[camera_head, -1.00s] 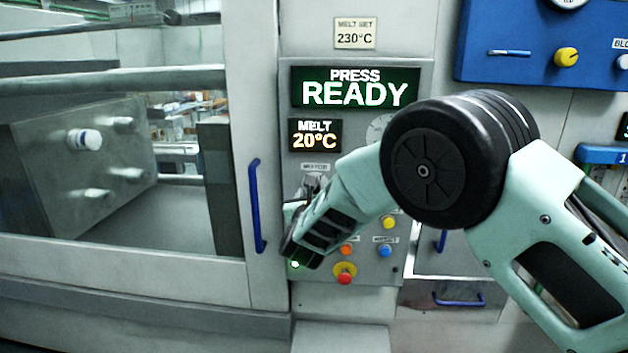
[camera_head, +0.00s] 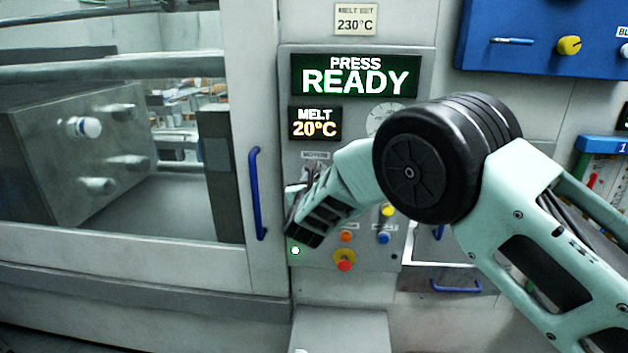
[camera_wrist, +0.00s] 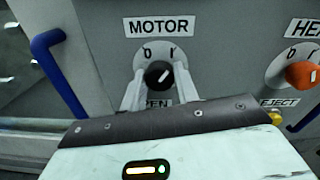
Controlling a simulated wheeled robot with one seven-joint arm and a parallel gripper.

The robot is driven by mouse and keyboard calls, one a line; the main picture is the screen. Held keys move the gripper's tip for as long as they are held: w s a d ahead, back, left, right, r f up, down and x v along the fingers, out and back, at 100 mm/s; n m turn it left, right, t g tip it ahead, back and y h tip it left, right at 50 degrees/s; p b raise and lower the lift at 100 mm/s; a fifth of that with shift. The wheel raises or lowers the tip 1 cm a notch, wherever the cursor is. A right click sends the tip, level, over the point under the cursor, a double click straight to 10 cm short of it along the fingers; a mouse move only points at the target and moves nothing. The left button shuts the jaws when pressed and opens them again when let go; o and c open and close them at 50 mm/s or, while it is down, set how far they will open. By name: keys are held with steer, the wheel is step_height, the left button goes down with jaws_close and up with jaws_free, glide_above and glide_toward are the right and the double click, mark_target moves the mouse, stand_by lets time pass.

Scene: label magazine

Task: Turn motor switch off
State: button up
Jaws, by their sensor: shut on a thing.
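The motor switch (camera_wrist: 159,74) is a small black rotary knob with a white mark, under a MOTOR label in the wrist view. Its mark slants up and right, toward the I; the O is at upper left. My gripper (camera_wrist: 158,80) has a pale finger on each side of the knob and is shut on it. In the head view my gripper (camera_head: 298,192) is at the left side of the control panel, and my wrist hides the knob there.
The panel (camera_head: 362,262) also carries an orange knob (camera_wrist: 302,74), a yellow button (camera_head: 387,210), a blue button (camera_head: 384,238) and a red knob (camera_head: 345,266). A green light (camera_head: 295,251) is lit. A blue door handle (camera_head: 256,193) stands close left. The display (camera_head: 355,76) reads PRESS READY.

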steer(key=b, duration=0.3)
steer(key=shift+f+n, duration=0.3)
steer(key=shift+b, duration=0.9)
steer(key=shift+r+n+b, duration=0.15)
steer(key=shift+n+b, duration=2.45)
steer(key=shift+n, duration=0.65)
steer(key=shift+r+n+b, duration=0.15)
steer(key=shift+n+b, duration=2.4)
steer(key=shift+n, duration=0.7)
steer(key=shift+a, duration=0.1)
steer(key=o, duration=1)
steer(key=shift+c, duration=0.2)
steer(key=shift+s, duration=0.15)
